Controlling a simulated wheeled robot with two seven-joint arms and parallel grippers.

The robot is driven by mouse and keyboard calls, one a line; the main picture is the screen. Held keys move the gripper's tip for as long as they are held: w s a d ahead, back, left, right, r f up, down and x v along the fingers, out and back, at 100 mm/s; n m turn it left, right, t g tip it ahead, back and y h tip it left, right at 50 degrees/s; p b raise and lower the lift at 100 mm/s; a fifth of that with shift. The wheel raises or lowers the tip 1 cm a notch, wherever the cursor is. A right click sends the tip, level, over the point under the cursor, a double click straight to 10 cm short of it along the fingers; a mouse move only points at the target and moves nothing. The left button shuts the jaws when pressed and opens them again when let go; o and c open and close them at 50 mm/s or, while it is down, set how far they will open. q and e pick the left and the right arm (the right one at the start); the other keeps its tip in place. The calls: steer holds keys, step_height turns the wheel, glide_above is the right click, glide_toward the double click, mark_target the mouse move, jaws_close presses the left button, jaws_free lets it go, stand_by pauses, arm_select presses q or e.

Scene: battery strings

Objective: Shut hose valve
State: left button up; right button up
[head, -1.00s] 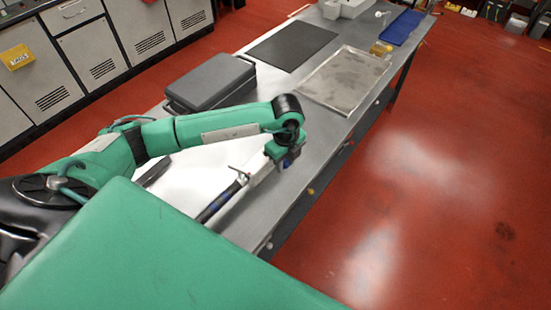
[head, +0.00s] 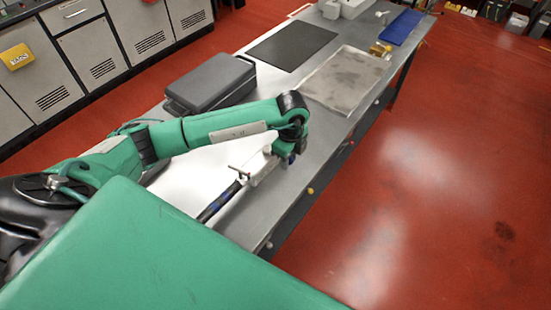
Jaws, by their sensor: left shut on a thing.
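A dark hose (head: 218,205) with a blue stretch lies slanting over the near part of the metal table. At its upper end a small dark crossbar, which looks like the valve's handle (head: 238,172), stands out beside a white part. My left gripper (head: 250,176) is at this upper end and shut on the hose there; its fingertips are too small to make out. I cannot tell whether the valve is open or shut. My green left arm reaches over the table from the left. My right gripper is not in view.
A dark grey case (head: 208,82) lies on the table behind my arm. Beyond it are a black mat (head: 292,45), a shallow metal tray (head: 343,78) and a blue mat (head: 402,27). Grey cabinets (head: 90,50) line the left. Red floor is clear to the right.

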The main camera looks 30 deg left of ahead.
arm_select(q)
steer(key=shift+w, duration=0.1)
steer(key=shift+w+n, duration=0.7)
steer(key=shift+n, duration=0.4)
steer(key=shift+w, duration=0.1)
steer(key=w+n, duration=0.1)
steer(key=n+p, duration=0.1)
steer(key=shift+w+a+n, duration=0.15)
steer(key=shift+w+n, duration=0.2)
steer(key=shift+n, duration=0.05)
steer(key=shift+w, duration=0.1)
